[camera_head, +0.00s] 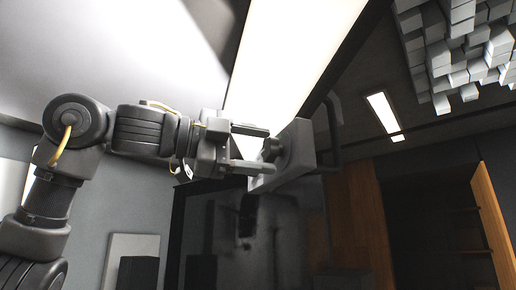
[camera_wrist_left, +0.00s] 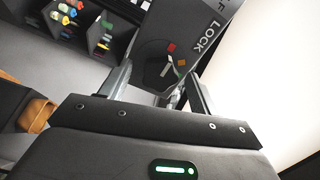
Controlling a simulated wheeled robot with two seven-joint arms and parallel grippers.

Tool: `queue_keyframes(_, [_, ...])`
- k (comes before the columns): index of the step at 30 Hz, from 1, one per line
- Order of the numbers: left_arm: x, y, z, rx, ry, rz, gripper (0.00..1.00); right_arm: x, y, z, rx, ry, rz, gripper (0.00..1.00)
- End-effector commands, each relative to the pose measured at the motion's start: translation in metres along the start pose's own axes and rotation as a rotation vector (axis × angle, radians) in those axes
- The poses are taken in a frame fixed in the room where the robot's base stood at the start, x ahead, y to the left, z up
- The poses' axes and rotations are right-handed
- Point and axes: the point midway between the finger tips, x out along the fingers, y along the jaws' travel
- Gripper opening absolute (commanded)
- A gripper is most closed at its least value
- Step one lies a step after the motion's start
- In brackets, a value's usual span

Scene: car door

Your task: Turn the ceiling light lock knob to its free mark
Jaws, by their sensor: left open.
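The lock knob (camera_head: 272,149) is a dark round knob on the side of a grey block (camera_head: 298,148) beside the bright ceiling light panel (camera_head: 290,50). My left gripper (camera_head: 266,147) is open, with one finger above the knob and one below it. I cannot tell whether the fingers touch it. In the left wrist view, the block's grey face (camera_wrist_left: 178,25) carries the word LOCK and part of another word. Small red and orange patches show near the fingers of my left gripper (camera_wrist_left: 158,82). The knob's pointing direction is not clear. My right gripper is out of view.
A dark bent handle-like bar (camera_head: 333,130) stands right of the block. A wooden panel (camera_head: 360,215) and an open dark cabinet (camera_head: 435,220) are at the right. Grey blocks (camera_head: 460,50) hang from the ceiling. In the left wrist view, shelves hold coloured items (camera_wrist_left: 68,17).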

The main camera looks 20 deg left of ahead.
Motion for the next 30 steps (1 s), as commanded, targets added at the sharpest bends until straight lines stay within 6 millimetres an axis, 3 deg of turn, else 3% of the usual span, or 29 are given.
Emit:
queue_keyframes(5, [-0.019,0.001,0.001,0.001,-0.001,-0.003,0.62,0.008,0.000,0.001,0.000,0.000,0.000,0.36])
queue_keyframes(12, [-0.067,0.002,0.000,0.001,-0.001,-0.004,0.62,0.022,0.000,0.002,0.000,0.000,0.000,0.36])
queue_keyframes(18, [-0.097,0.001,0.000,0.001,-0.002,-0.002,0.62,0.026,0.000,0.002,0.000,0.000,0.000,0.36])
queue_keyframes(30, [-0.108,0.000,0.000,0.000,0.000,0.001,0.62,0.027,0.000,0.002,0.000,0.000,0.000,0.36])
